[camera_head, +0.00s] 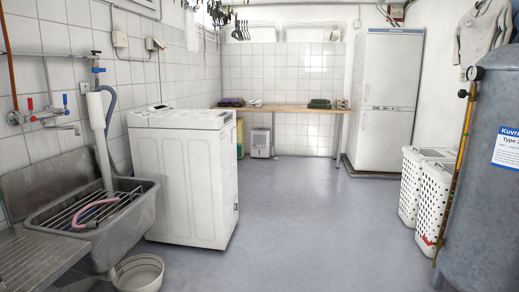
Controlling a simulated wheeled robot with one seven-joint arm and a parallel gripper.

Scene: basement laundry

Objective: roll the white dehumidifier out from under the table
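The white dehumidifier (261,143) stands upright on the floor at the far end of the room, under the left part of the wooden table (290,108). It is small in the view, with a grey panel on its front. The tabletop is above it, and the floor in front of it looks clear. The table has a thin metal leg (337,136) near its right end. My gripper is not in view.
A white washing machine (183,180) stands at the left, beside a metal sink (120,210) and a white basin (139,274). White laundry baskets (411,185) and a grey tank (484,190) line the right. A fridge (388,105) stands back right. The middle floor (310,215) is free.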

